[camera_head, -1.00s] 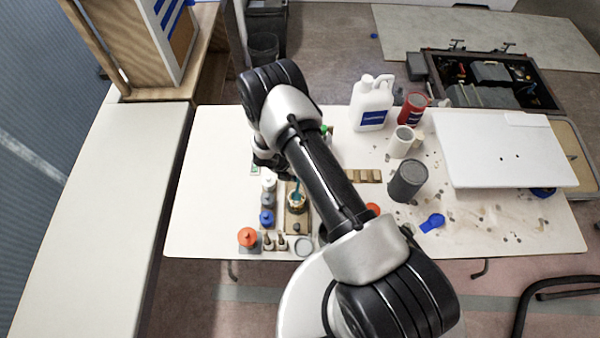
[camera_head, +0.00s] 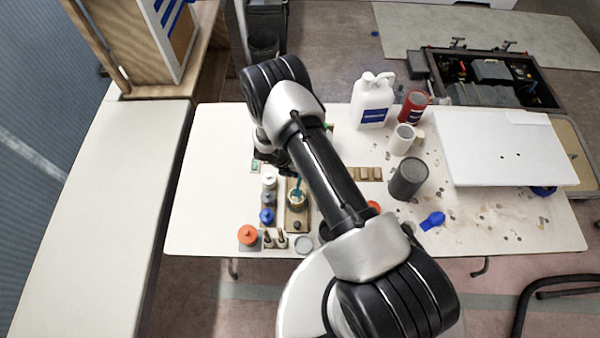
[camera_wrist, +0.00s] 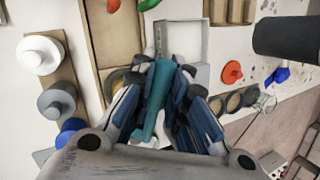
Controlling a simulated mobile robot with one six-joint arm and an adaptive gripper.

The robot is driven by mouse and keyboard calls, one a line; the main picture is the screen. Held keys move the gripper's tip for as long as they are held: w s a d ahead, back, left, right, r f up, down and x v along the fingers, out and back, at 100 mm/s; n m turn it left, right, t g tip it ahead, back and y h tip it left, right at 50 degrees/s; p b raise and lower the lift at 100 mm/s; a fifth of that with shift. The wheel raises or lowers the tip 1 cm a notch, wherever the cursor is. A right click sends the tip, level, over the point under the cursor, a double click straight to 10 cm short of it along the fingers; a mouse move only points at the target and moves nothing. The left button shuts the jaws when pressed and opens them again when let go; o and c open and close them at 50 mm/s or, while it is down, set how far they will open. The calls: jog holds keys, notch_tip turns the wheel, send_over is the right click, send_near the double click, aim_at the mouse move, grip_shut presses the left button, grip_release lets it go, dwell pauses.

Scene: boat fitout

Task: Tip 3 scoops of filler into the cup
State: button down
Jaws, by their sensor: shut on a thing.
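My gripper (camera_wrist: 160,108) is shut on a teal tool (camera_wrist: 157,92), which looks like the scoop's handle, between its blue-grey fingers. In the head view my arm hides most of the gripper, and the teal tool (camera_head: 297,187) shows over a round pot (camera_head: 297,201) on a wooden board. Whether the tool's end is inside the pot or above it, and whether it carries filler, I cannot tell. A white mug-like cup (camera_head: 402,139) stands upright right of my arm. I cannot tell whether it is the task's cup.
A dark grey can (camera_head: 408,178), red can (camera_head: 413,106) and white jug (camera_head: 374,101) stand right. A white panel (camera_head: 505,150) covers the table's right part.

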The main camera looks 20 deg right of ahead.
jog(key=s+d+r+m+g+b, duration=0.1)
jog(key=d+r+m+g+b, duration=0.15)
jog(key=d+m+b, duration=0.4)
jog(key=s+a+r+m+g+y+b, duration=0.6)
jog(key=m+b, duration=0.3)
jog(key=m, duration=1)
jog(key=s+f+n+g+h, duration=0.1)
jog(key=s+n+g+h, duration=0.1)
jog(key=s+n+h, duration=0.5)
jog(key=w+a+n+t+h+p, duration=0.1)
jog(key=w+a+n+t+h, duration=0.1)
jog(key=w+n+t+h, duration=0.5)
jog(key=w+n+t, duration=0.1)
jog(key=n+t, duration=0.3)
jog(key=t, duration=0.4)
jog(key=shift+w+a+h+p, duration=0.15)
jog(key=shift+w+h+p, duration=0.15)
jog(key=shift+w+p, duration=0.1)
